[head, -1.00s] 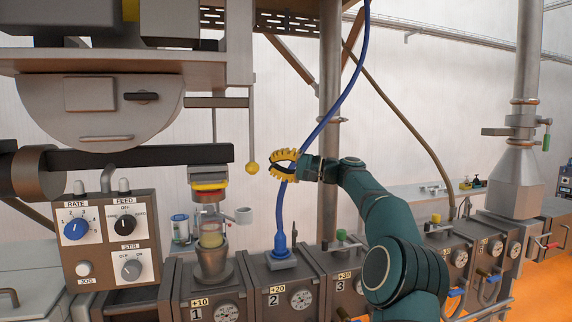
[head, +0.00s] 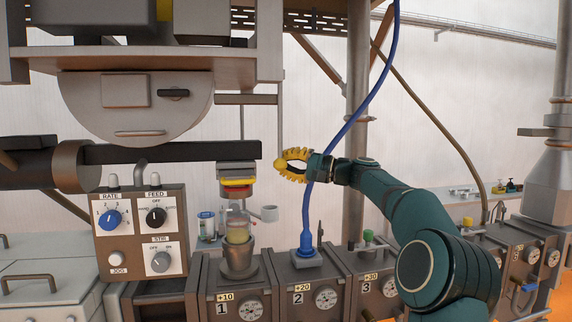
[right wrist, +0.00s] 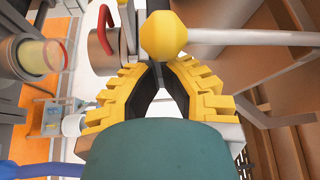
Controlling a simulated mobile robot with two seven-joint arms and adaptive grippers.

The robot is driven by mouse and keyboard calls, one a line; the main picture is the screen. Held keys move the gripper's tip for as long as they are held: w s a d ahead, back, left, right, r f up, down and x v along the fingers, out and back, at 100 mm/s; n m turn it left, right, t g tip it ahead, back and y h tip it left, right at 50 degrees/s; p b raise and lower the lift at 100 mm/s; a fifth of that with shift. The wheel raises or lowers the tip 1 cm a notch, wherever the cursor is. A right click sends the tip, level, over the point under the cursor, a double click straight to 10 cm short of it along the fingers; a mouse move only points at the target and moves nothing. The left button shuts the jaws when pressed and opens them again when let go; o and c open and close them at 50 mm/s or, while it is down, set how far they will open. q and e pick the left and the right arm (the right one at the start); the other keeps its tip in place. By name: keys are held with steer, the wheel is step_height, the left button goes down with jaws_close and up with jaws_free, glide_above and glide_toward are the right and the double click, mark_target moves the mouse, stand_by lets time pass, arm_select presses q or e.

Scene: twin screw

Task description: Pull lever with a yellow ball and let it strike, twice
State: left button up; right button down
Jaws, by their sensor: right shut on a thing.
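The yellow ball (head: 279,163) sits at the lower end of a thin, upright lever rod (head: 280,125) that hangs from the machine's upper part. My right gripper (head: 285,164), with yellow toothed fingers, comes from the right and is shut at the ball. In the right wrist view, the ball (right wrist: 163,36) is at the fingertips (right wrist: 160,62), and the rod (right wrist: 235,37) runs off to the right. The exact contact is partly hidden by the ball. My left gripper is in neither view.
A dark horizontal beam (head: 170,152) ends left of the ball, above a glass vessel (head: 237,225) in a metal cup. A blue hose (head: 345,130) passes close behind my right wrist. A control panel (head: 140,232) stands at left.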

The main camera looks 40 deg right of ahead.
mark_target(282, 166)
steer(key=s+a+m, duration=0.1)
steer(key=s+a+m+g, duration=0.1)
steer(key=s, duration=0.1)
steer(key=s+a, duration=0.1)
steer(key=s, duration=0.1)
steer(key=shift+s+m+h, duration=0.2)
steer(key=shift+m+h, duration=0.2)
steer(key=s+a+r+m+g+p, duration=0.2)
steer(key=s+a+m+p, duration=0.1)
steer(key=s, duration=0.3)
steer(key=shift+a+h+p, duration=0.2)
steer(key=shift+h+p, duration=0.1)
steer(key=shift+p, duration=0.1)
steer(key=shift+s+r+g, duration=0.1)
steer(key=shift+g, duration=0.2)
